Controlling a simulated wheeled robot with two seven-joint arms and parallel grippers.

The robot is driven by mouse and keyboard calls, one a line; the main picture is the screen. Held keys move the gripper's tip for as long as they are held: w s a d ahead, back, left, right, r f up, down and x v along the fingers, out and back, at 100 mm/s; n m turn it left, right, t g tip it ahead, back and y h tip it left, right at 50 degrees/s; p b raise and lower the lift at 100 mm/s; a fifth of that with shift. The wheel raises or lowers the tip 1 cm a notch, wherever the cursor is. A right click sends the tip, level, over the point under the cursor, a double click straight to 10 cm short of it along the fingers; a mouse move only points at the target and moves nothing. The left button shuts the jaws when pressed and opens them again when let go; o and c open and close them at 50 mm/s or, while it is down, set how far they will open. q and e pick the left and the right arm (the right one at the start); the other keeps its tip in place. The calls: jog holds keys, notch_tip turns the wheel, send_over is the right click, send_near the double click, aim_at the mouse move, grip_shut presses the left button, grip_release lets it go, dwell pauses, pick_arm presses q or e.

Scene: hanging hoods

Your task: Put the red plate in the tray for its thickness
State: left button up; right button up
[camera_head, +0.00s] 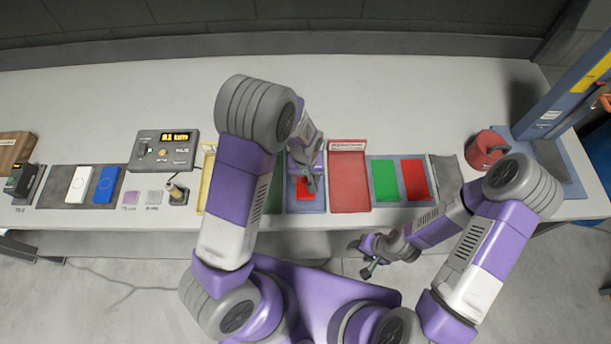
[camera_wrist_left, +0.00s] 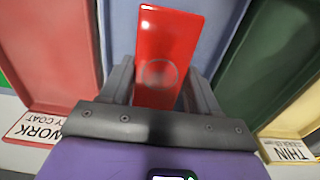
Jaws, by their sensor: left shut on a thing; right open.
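A red plate (camera_wrist_left: 166,58) is between the fingers of my left gripper (camera_wrist_left: 160,88), which is shut on it. In the head view this plate (camera_head: 305,188) shows below the left gripper (camera_head: 308,178), over the blue tray (camera_head: 306,206). The blue tray (camera_wrist_left: 215,22) lies under the plate in the wrist view; whether the plate touches its floor I cannot tell. The green tray (camera_wrist_left: 265,60) and the yellow tray (camera_wrist_left: 305,122), labelled THIN, are to its right there. A red tray (camera_wrist_left: 50,50) is to its left. My right gripper (camera_head: 368,256) is open and empty before the table's front edge.
A green plate (camera_head: 385,181) and another red plate (camera_head: 416,180) lie on a mat at right. A gauge (camera_head: 162,150) reads 81 um. White (camera_head: 79,184) and blue (camera_head: 105,184) plates lie at left. A red round object (camera_head: 487,149) stands at right. The table's back is clear.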

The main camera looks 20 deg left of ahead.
pick_arm(q)
jog(key=shift+f, duration=0.25)
jog(key=o, duration=1.2)
jog(key=shift+o, duration=0.2)
notch_tip(320, 180, up, 8)
jog(key=shift+f+p, duration=0.15)
jog(key=shift+p, duration=0.2)
